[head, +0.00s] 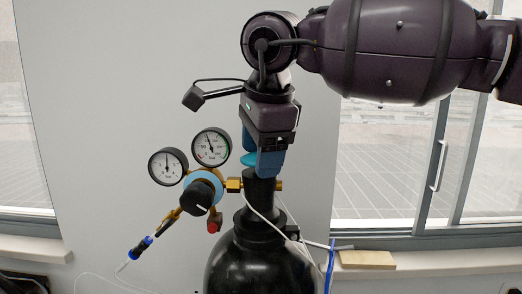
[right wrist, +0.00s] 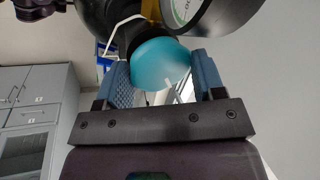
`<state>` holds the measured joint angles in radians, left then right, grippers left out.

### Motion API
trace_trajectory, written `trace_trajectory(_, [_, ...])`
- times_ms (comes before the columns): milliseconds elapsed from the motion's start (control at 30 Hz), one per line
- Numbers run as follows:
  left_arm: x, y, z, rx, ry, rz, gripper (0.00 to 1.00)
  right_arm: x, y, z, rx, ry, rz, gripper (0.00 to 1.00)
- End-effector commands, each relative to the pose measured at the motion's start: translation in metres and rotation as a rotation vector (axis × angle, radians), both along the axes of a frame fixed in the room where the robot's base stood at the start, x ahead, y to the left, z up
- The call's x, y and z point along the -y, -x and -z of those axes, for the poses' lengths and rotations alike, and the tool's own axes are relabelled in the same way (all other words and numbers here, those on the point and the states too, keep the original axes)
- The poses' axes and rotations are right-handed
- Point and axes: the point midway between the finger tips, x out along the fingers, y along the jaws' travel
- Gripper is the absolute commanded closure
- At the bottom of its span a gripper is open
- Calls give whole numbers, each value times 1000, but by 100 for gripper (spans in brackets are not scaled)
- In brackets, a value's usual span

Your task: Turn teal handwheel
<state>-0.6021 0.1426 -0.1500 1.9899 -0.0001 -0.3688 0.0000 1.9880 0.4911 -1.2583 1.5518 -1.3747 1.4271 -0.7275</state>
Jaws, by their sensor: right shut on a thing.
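The teal handwheel (head: 248,160) sits on top of the black valve neck of a dark gas cylinder. In the head view, it is mostly hidden behind the blue fingers of my right gripper (head: 270,162), which points down over it from above. In the right wrist view, the handwheel (right wrist: 158,66) is a smooth teal dome between the two textured blue fingers of my right gripper (right wrist: 163,80). The right gripper is shut on the handwheel. My left gripper is not in view.
The black cylinder (head: 258,262) stands below. A regulator with a black knob (head: 198,194) and two round gauges (head: 211,147) projects left of the valve. A thin white hose and cables hang nearby. A small wooden board (head: 367,259) lies on the windowsill at right.

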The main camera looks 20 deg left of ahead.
Motion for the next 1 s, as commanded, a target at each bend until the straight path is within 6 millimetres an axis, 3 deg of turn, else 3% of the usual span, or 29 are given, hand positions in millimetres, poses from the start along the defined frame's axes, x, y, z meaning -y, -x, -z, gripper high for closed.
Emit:
trace_trajectory(367, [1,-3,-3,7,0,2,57,-1,0,-1,1,0,211,61])
trace_trajectory(1000, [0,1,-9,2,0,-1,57,-5,1,-2,2,0,811,61])
